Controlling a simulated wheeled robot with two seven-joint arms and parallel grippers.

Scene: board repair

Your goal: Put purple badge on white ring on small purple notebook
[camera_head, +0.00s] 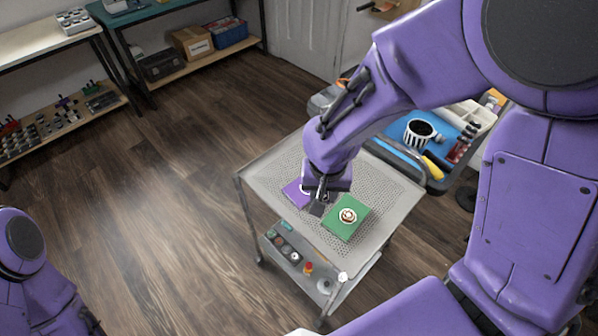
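The small purple notebook (292,194) lies on the perforated top of a grey metal cart (262,178), partly hidden by my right gripper. A bit of white, perhaps the white ring (304,191), shows on it beside the gripper. My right gripper (318,207) points down at the notebook's right edge, between it and a green notebook (338,229). I cannot tell whether its fingers are open or hold anything. No purple badge can be made out. My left arm shows at the lower left, but its gripper is out of view.
The green notebook carries a round red and white badge or ring (348,216). A blue tray (390,150) with a striped mug (419,133) and tools stands behind the cart. The cart's lower shelf (285,255) holds small parts. The cart top's front right is clear.

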